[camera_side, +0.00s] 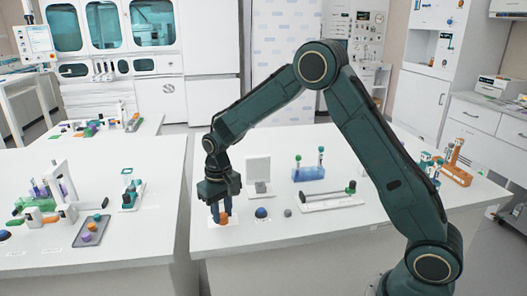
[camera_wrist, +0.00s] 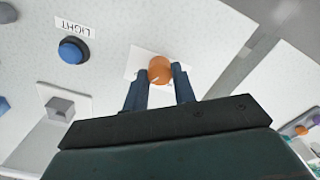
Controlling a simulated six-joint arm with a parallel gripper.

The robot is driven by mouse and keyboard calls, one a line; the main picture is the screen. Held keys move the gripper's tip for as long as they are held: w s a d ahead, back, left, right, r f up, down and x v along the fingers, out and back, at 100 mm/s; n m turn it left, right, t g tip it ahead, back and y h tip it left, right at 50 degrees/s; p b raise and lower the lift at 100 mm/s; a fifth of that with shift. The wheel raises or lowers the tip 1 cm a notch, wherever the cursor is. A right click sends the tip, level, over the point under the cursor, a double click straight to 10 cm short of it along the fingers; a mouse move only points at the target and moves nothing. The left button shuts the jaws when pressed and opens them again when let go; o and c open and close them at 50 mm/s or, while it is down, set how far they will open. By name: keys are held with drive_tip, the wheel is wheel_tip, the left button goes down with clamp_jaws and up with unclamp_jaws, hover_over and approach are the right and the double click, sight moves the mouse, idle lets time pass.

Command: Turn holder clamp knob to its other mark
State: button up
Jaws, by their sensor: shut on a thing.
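The orange knob (camera_wrist: 159,66) sits on a small white plate (camera_wrist: 137,62) in the wrist view. A short pale line shows on its top; no marks on the plate can be read. In the side view the orange knob (camera_side: 223,217) is low between the dark blue fingers, near the table's front left corner. My gripper (camera_side: 221,213) points straight down over it. In the wrist view my gripper (camera_wrist: 161,76) has one finger on each side of the knob and is shut on it. The fingers hide part of the knob and plate.
A blue button (camera_side: 261,213) labelled LIGHT is close by on the right, then a grey knob (camera_side: 288,212). A white upright panel (camera_side: 258,170) stands behind. A blue tube rack (camera_side: 309,174) and a long bar fixture (camera_side: 331,200) are further right. A gap separates the left table.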

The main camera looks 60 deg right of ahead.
sight(223, 215)
drive_tip(key=shift+r, duration=0.1)
drive_tip(key=o, duration=1)
wheel_tip(223, 215, up, 14)
drive_tip(key=shift+f, duration=0.15)
idle(0.4)
